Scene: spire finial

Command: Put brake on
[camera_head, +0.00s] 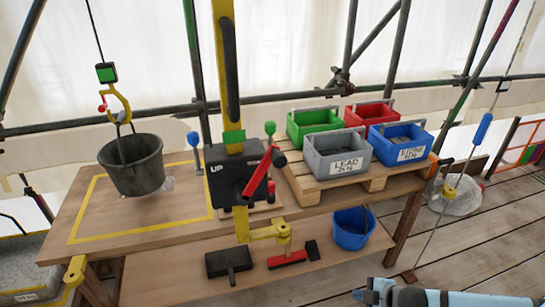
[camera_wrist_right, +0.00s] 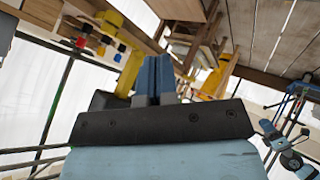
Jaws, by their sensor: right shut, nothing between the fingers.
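A black winch box (camera_head: 236,178) marked "UP" is fixed to the yellow post (camera_head: 225,75) above the wooden bench. A red lever (camera_head: 260,172) sits on its right front and leans up to the right, with a dark knob at its upper end. I take this to be the brake, though no label on it is readable. My right gripper (camera_head: 366,293) is at the bottom right of the head view, below and well apart from the lever. In the wrist view its two blue fingers (camera_wrist_right: 154,78) are together and empty. My left gripper is not in view.
A black bucket (camera_head: 134,165) hangs from a yellow hook at the left. Green, red, grey and blue bins stand on a pallet (camera_head: 335,183) at the right. A blue bucket (camera_head: 352,229), mallet and brush are on the lower shelf. Plank floor is open at the right.

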